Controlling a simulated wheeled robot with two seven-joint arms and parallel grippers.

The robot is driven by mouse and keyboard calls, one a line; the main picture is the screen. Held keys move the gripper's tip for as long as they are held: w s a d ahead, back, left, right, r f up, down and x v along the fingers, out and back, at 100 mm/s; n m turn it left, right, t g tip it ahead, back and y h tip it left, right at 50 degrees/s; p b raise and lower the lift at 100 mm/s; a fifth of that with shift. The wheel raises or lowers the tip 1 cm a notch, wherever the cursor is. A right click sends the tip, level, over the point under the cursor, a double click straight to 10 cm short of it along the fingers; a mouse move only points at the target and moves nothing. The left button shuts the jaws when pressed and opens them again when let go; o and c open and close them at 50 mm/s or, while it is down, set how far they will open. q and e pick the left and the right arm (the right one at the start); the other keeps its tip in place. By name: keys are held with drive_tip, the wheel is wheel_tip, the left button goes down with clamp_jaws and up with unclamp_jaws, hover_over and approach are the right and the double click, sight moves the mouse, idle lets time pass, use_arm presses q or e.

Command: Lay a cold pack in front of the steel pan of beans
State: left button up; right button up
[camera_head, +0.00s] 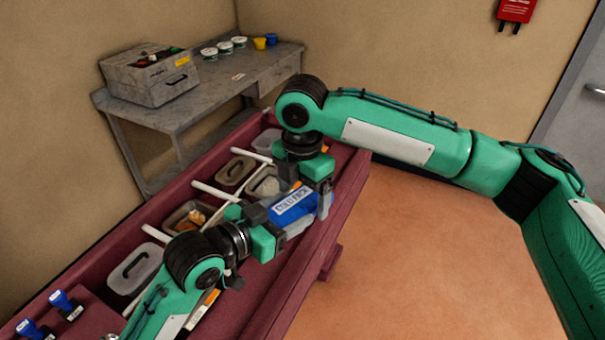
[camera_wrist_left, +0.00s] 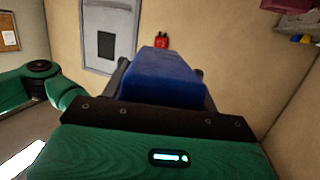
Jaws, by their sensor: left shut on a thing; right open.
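The blue cold pack (camera_head: 290,206) has a white label reading COLD PACK. My left gripper (camera_head: 282,214) is shut on it and holds it above the front side of the red counter. In the left wrist view the pack (camera_wrist_left: 160,78) sticks out between the fingers. My right gripper (camera_head: 314,196) is open, close beside the pack's far end; whether it touches the pack I cannot tell. A pan with orange-brown food (camera_head: 188,216) sits in the counter behind my left gripper. I cannot tell for sure which pan holds beans, and my arms partly hide the row.
White handles lie between pans. Blue-topped stamps (camera_head: 62,301) stand at the near left. A grey side table (camera_head: 232,75) with a box (camera_head: 150,75) stands behind.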

drive_tip(key=shift+f, duration=0.6)
drive_tip(key=c, duration=1.3)
use_arm(q)
drive_tip(key=o, duration=1.3)
